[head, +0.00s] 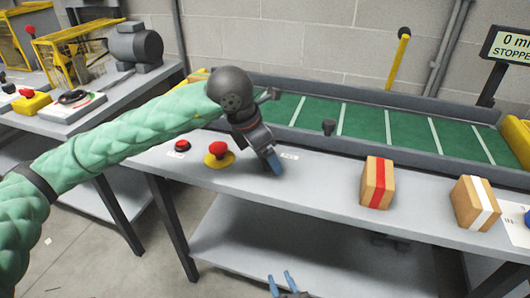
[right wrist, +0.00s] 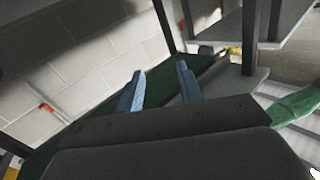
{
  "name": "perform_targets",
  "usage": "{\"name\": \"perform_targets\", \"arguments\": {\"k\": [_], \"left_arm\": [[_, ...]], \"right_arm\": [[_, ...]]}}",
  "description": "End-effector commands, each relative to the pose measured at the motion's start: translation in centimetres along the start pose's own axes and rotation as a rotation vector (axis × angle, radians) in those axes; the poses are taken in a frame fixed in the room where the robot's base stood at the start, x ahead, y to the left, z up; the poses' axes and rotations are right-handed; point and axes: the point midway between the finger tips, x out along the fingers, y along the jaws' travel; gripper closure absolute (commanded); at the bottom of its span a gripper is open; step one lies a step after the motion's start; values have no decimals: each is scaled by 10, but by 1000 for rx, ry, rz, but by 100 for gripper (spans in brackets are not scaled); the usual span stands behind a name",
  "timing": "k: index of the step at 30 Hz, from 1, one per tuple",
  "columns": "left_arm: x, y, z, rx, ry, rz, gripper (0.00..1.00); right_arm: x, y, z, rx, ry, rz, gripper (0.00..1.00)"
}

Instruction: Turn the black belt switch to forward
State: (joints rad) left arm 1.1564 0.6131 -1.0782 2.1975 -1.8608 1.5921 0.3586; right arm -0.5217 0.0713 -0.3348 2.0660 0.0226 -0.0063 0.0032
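My left arm's green sleeve crosses from the left, and my left gripper (head: 274,161) points down at the grey bench front, beside a small white label (head: 289,155). Its blue fingertips overlap from this angle, so I cannot tell their gap. I cannot make out the black belt switch; the gripper and wrist may hide it.
A red mushroom button on yellow (head: 219,152) and a smaller red button (head: 182,146) sit left of my left gripper. Two boxes, red-striped (head: 377,183) and white-striped (head: 474,204), stand right. Behind is the green belt (head: 365,125); a display (head: 509,45) reads "STOPPE".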

Motion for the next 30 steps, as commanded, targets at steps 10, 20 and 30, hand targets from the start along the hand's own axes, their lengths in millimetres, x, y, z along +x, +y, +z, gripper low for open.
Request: {"name": "perform_targets", "arguments": {"k": [10, 20, 30], "left_arm": [[-9, 0, 0, 1, -1, 1, 18], [-58, 0, 0, 1, -1, 1, 18], [-78, 0, 0, 0, 0, -1, 18]], "right_arm": [[0, 0, 1, 0, -5, 1, 64], [-4, 3, 27, 6, -78, 6, 64], [-9, 3, 37, 11, -113, 8, 64]]}}
